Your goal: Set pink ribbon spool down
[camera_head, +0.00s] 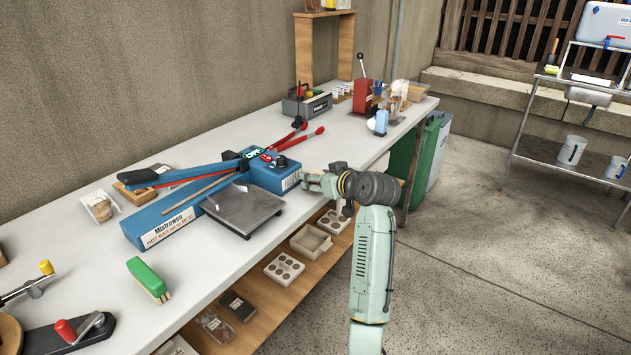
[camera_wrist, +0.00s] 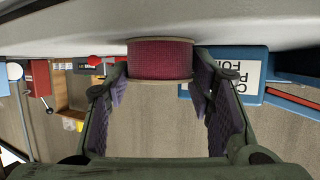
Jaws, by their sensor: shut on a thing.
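A pink ribbon spool (camera_wrist: 160,59) with pale rims sits between the two finger pads of my gripper (camera_wrist: 160,80) in the wrist view. My gripper is shut on it. The pale tabletop runs along the top of that view, right by the spool; I cannot tell whether they touch. In the head view my gripper (camera_head: 313,181) reaches over the front edge of the white workbench (camera_head: 90,225), beside the blue heat sealer. The spool cannot be made out in the head view.
The blue heat sealer (camera_head: 268,175) and a dark scale plate (camera_head: 243,207) stand left of my gripper. A red press (camera_head: 363,96), a blue bottle (camera_head: 381,122) and a grey toolbox (camera_head: 308,104) stand farther back. Bench between them and the sealer is mostly clear.

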